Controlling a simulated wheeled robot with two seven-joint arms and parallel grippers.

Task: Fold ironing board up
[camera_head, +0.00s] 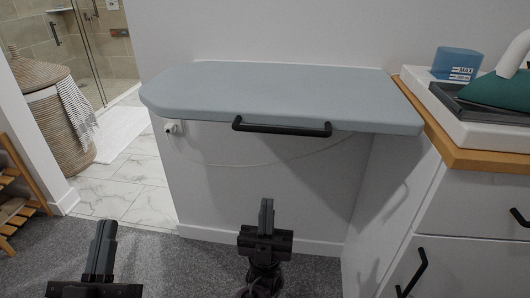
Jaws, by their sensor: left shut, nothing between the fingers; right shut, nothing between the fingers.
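The ironing board (270,86) is a blue-grey padded panel lying level against the white wall, next to the cabinet. A black bar handle (282,129) runs along its front edge. My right gripper (266,204) is shut and empty, below the board and its handle and apart from them. My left gripper (106,226) is shut and empty at the lower left, left of the board and lower in the picture. The board's hinge and underside supports are hidden.
A white cabinet (470,205) with a wooden top stands right, carrying an iron (498,90) and a blue container (457,64). A wicker basket (58,130) with a striped towel stands left. A white cord hangs below the board. Grey carpet lies in front.

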